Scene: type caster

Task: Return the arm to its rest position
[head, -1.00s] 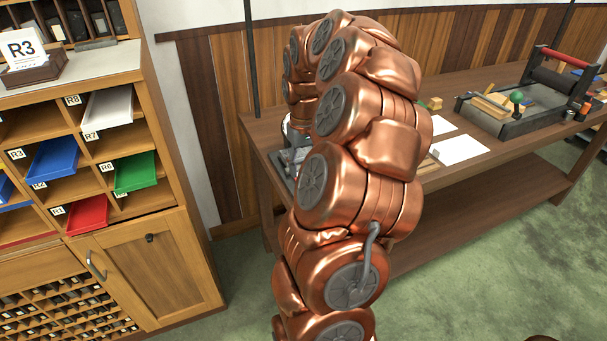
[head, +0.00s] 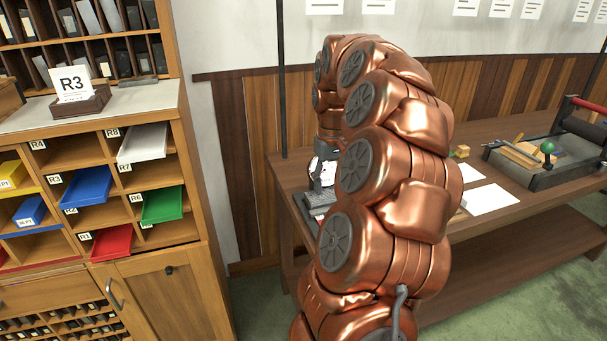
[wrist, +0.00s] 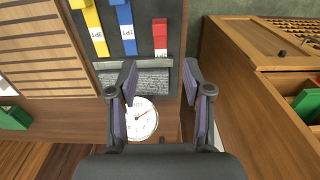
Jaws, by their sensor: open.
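My copper arm (head: 385,170) is raised and bent over in the head view, with its far end at the left end of the workbench. My gripper (wrist: 158,85) shows in the wrist view with its two dark, purple-padded fingers apart. Nothing is held between them. A round white dial (wrist: 142,118) with a red pointer lies beyond the fingers, partly covered by the left one. In the head view the arm hides most of the gripper.
The wooden workbench (head: 285,180) carries a grey tray with yellow, blue and red labelled pieces (wrist: 125,28). A cabinet (head: 165,290) with coloured trays stands left. White sheets (head: 490,198) and a roller press (head: 540,160) are to the right. Green floor is open in front.

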